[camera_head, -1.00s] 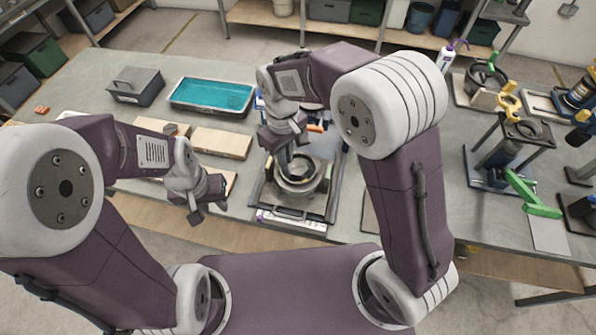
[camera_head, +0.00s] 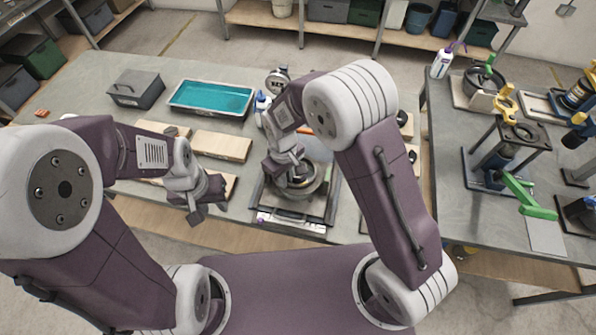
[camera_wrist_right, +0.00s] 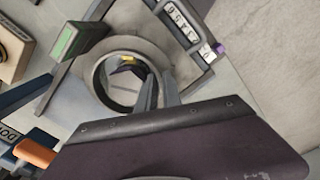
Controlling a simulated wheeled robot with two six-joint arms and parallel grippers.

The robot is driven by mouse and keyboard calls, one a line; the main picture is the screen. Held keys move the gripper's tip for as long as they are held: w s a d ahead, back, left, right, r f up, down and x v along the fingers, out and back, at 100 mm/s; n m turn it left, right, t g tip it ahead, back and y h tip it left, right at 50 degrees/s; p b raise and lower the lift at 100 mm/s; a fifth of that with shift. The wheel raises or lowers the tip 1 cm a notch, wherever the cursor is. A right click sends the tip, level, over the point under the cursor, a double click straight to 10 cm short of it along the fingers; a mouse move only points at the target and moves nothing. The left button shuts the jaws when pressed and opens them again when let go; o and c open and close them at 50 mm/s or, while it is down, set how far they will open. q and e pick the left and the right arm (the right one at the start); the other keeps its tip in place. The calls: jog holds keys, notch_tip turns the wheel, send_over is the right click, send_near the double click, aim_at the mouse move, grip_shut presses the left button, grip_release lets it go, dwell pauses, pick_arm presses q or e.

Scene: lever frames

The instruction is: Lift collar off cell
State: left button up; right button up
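A round metal ring (camera_head: 318,186), which looks like the collar, sits in a dark square frame (camera_head: 327,213) near the front edge of the left table. My right gripper (camera_head: 285,168) is down over the ring's left part and hides some of it. The cell cannot be told apart. My left gripper (camera_head: 209,208) is open and empty, left of the frame.
A tray with teal contents (camera_head: 211,98), a grey lidded box (camera_head: 136,88) and wooden boards (camera_head: 221,146) lie left of the frame. A labelled strip (camera_head: 290,222) runs along its front. The right table (camera_head: 460,215) holds a green-handled press (camera_head: 528,196).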

grip_shut()
jog(key=shift+r, duration=0.1)
dwell(1.4)
jog(key=shift+r, duration=0.3)
jog(key=r, duration=0.2)
jog(key=r+b, duration=0.1)
jog(key=r, duration=0.1)
jog(key=shift+s+d, duration=0.35)
jog(key=shift+s, duration=0.05)
jog(key=s+d+r+p, duration=0.3)
jog(key=s+d+r, duration=0.3)
jog(key=s+r, duration=0.2)
notch_tip(320, 180, up, 3)
jog(key=shift+s+d+f, duration=0.1)
jog(key=shift+s+d, duration=0.1)
jog(key=shift+d, duration=0.05)
